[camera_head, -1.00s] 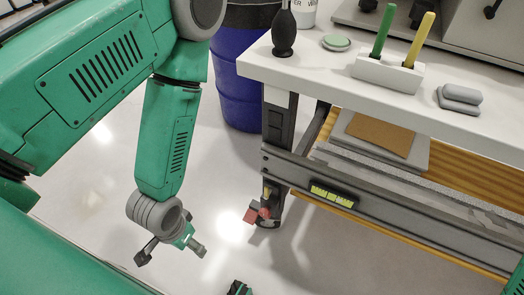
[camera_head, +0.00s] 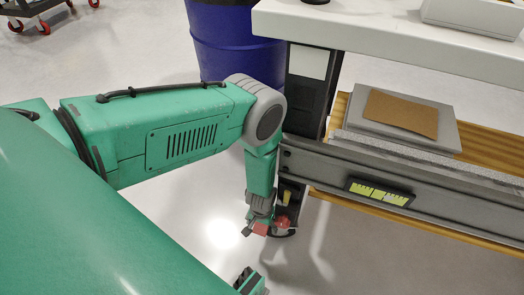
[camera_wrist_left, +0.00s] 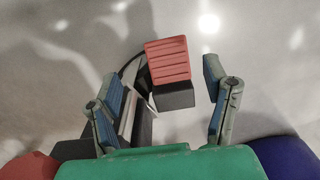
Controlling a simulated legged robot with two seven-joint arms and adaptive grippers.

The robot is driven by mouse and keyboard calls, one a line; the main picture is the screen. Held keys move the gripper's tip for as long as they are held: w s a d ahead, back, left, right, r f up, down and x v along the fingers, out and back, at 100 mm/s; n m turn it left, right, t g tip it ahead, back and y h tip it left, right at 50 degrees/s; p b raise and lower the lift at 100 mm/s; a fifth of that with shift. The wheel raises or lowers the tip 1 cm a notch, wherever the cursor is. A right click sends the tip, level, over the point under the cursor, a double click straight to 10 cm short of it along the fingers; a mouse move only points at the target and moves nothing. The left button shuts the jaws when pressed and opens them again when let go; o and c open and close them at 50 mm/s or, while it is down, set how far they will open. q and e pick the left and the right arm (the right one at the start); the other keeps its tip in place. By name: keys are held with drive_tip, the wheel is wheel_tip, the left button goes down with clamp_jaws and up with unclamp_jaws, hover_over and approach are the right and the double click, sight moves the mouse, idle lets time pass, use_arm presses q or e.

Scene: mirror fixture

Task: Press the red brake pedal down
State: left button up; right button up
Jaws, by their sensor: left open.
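The red brake pedal (camera_head: 261,229) sits low near the floor, by the foot of the workbench leg. In the left wrist view its ribbed red pad (camera_wrist_left: 168,60) is in the upper middle, with a dark block under it. My left gripper (camera_wrist_left: 161,73) is open, with one finger on each side of the pedal's place in the picture. I cannot tell whether it touches the pad.
The workbench's dark leg (camera_head: 306,90) and grey crossbar (camera_head: 420,190) stand right of my arm. A blue drum (camera_head: 235,45) is behind it. A grey plate with a brown sheet (camera_head: 400,112) lies on the lower shelf.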

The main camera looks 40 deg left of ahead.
sight(260, 231)
use_arm(q)
drive_tip(key=f+b, duration=0.1)
drive_tip(key=f, duration=0.2)
drive_tip(key=a+f+b, duration=0.1)
drive_tip(key=f, duration=0.2)
drive_tip(key=shift+a, duration=0.2)
drive_tip(key=shift+s+d+f, duration=0.1)
drive_tip(key=shift+d+f, duration=0.05)
drive_tip(key=shift+f, duration=0.05)
drive_tip(key=shift+d+r, duration=0.15)
drive_tip(key=shift+d, duration=0.2)
drive_tip(key=shift+a, duration=0.2)
drive_tip(key=c, duration=1)
drive_tip(key=shift+a, duration=0.2)
drive_tip(key=shift+c, duration=0.8)
drive_tip(key=shift+f+t, duration=0.3)
drive_tip(key=shift+d+t, duration=0.2)
drive_tip(key=shift+t, duration=0.1)
use_arm(e)
drive_tip(key=f, duration=0.1)
drive_tip(key=a+f, duration=0.1)
drive_tip(key=shift+f, duration=0.35)
